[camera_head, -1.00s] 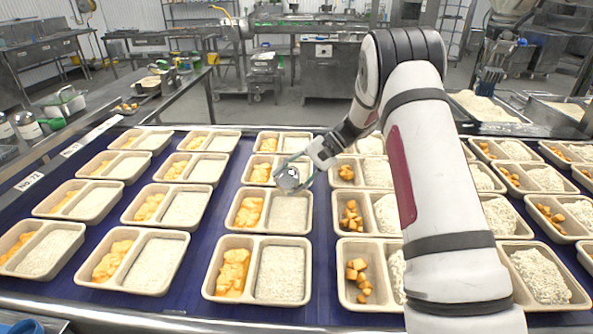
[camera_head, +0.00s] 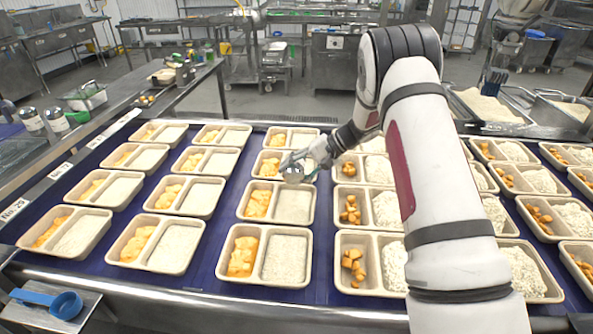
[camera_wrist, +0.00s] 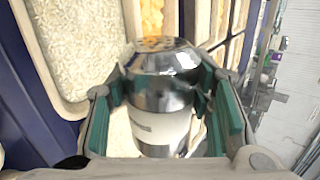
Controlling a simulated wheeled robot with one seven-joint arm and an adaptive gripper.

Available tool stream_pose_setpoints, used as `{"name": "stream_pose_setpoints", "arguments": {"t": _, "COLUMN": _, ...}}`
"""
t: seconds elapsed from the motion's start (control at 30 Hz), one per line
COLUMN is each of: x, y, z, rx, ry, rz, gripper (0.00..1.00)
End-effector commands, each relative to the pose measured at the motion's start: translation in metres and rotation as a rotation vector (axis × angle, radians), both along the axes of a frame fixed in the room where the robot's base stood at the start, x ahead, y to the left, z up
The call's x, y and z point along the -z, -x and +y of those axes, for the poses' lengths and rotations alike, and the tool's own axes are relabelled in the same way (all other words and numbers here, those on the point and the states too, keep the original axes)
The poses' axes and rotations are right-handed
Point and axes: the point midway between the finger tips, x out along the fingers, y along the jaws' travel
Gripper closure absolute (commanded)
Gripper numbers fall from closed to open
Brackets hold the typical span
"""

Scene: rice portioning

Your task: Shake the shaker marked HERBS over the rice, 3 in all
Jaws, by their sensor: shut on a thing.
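My gripper (camera_head: 304,164) is shut on a shaker (camera_head: 293,174) with a shiny metal cap and a pale label. In the wrist view the shaker (camera_wrist: 160,95) sits between the green finger pads, its holed cap toward the top of the picture; the label print is too blurred to read. In the head view it hangs above a two-part tray (camera_head: 311,222) with orange food on the left and white rice (camera_head: 294,208) on the right. I cannot tell how far it is tilted, or whether anything falls from it.
Rows of similar trays cover the blue belt (camera_head: 215,255). Two other shakers (camera_head: 57,121) stand at the far left beside a metal basket (camera_head: 86,97). A blue scoop (camera_head: 66,304) lies on a metal shelf at the lower left. More filled trays lie right of my arm.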

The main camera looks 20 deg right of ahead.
Motion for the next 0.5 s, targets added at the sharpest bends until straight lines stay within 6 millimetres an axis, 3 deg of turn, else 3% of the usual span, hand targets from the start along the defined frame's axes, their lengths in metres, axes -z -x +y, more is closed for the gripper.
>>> {"name": "stream_pose_setpoints", "arguments": {"t": 0.5, "x": -0.0067, "y": 0.0017, "z": -0.0002, "rx": 0.002, "ry": 0.076, "rz": -0.183, "gripper": 0.83}}
